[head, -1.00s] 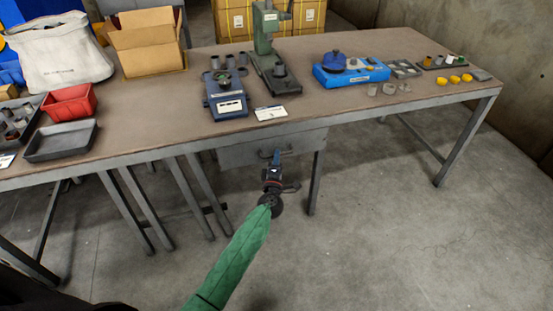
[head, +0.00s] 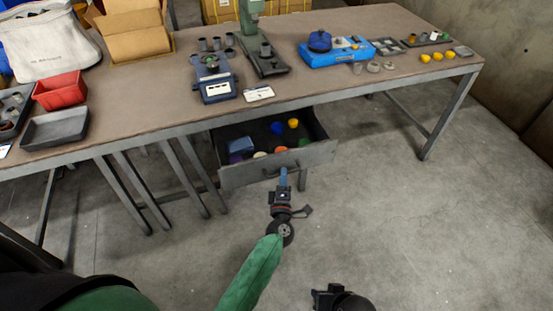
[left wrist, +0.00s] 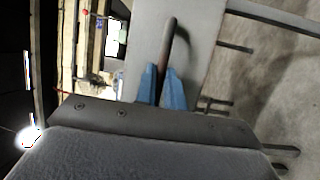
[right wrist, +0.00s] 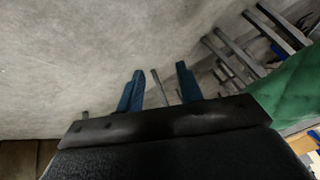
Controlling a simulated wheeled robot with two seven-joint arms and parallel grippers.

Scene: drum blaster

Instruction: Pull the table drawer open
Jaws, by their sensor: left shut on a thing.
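The table drawer (head: 262,175) is pulled out from under the table in the head view, its inside showing. It holds several coloured items, among them a blue one, a yellow one and a green one. My left gripper (head: 283,174) is at the drawer's handle (head: 299,168) on the front panel. In the left wrist view the blue fingertips (left wrist: 162,86) are closed around the handle bar (left wrist: 170,40). My right gripper (right wrist: 158,88) has its blue fingers apart with nothing held between them, over the floor; part of it shows at the bottom of the head view.
The table (head: 150,108) carries a blue scale (head: 215,88), a green press (head: 262,55), a red bin (head: 60,90), a dark tray (head: 54,128) and a blue device (head: 335,50). Table legs stand left of the drawer. The floor in front and to the right is clear.

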